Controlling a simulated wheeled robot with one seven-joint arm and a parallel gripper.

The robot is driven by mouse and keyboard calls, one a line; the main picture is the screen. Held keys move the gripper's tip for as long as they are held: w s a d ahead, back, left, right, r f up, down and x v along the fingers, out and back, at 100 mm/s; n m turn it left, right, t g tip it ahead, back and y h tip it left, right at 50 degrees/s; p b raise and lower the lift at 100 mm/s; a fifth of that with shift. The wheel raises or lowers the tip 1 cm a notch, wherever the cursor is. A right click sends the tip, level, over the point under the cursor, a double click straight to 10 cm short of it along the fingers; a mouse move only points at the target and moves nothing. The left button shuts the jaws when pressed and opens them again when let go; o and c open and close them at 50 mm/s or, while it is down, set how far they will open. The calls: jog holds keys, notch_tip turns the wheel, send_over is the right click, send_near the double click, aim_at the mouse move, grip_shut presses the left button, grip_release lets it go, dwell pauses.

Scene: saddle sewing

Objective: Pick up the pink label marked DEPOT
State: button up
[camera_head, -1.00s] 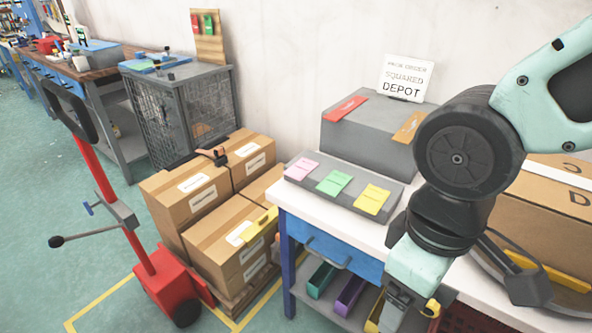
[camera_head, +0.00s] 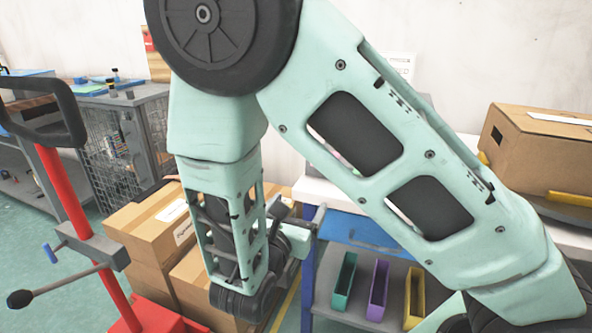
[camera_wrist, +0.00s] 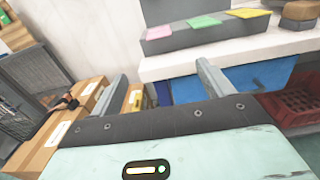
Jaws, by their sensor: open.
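The pink label (camera_wrist: 158,32) lies at the left end of a sloped grey block (camera_wrist: 185,43) in the wrist view, left of a green label (camera_wrist: 204,21) and a yellow label (camera_wrist: 249,13). Its print is too small to read. My gripper (camera_wrist: 160,73) is open and empty, its two fingers apart. In the wrist view the pink label appears beyond and above the gap between the fingers, clear of both. In the head view my arm hides the labels and most of the block.
The white worktop (camera_wrist: 240,59) has blue drawers (camera_wrist: 260,75) under its edge. Cardboard boxes (camera_head: 150,222) stand left of the bench, near my gripper. A red pallet jack (camera_head: 80,215) and a wire cage (camera_head: 125,125) are further left. A carton (camera_head: 540,150) sits on the right.

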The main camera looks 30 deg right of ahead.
jog(key=x, duration=1.7)
jog(key=shift+w+d+r, duration=0.1)
jog(key=shift+w+r, duration=0.05)
jog(key=shift+r, duration=0.1)
jog(key=c, duration=1)
